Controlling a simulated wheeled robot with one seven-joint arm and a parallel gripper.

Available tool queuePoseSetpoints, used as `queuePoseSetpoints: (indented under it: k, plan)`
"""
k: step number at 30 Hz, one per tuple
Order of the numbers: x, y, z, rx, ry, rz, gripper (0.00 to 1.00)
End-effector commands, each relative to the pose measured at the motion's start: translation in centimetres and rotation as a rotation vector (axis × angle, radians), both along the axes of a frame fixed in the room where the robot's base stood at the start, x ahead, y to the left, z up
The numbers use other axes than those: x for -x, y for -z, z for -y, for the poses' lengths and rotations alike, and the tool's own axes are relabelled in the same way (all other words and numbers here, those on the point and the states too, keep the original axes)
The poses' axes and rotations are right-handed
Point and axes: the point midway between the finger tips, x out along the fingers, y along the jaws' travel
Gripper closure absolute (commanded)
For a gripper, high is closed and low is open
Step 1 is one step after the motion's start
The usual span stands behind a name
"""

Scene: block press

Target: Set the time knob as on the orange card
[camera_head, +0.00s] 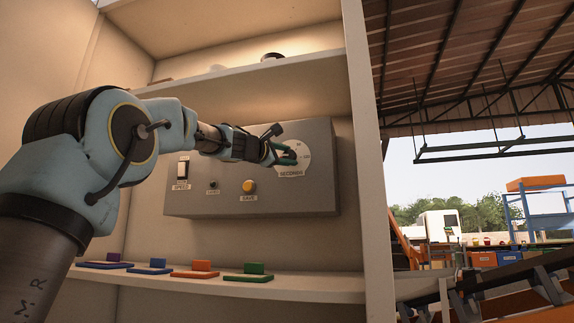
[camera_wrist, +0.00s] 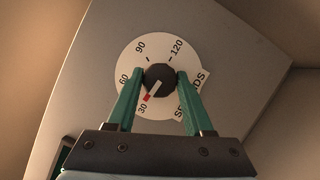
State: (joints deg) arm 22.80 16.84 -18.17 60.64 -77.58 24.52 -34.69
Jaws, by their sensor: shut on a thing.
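The time knob (camera_wrist: 160,76) is a round black knob on a white dial (camera_wrist: 125,58) marked 30, 60, 90, 120 and SECONDS in the wrist view. Its white line points down-left to a red mark beside 30. My gripper (camera_wrist: 159,82) is shut on the knob, one green finger on each side. In the head view my gripper (camera_head: 285,155) is at the dial (camera_head: 302,150) on the right of the grey panel and hides the knob. The orange card (camera_head: 196,274) lies on the lower shelf with an upright orange block; no writing on it is legible.
The grey panel (camera_head: 215,207) also carries a SPEED switch (camera_head: 182,169), a small black knob (camera_head: 213,185) and a yellow-orange button (camera_head: 249,186). A cabinet wall (camera_head: 365,180) stands right of the panel.

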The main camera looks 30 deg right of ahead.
Motion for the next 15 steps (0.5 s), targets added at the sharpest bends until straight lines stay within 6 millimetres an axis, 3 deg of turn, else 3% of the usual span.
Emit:
queuePoseSetpoints:
  k: [15]
  plan:
    - [-0.07, 0.15, 0.02, 0.083, -0.001, -0.079, 1.00]
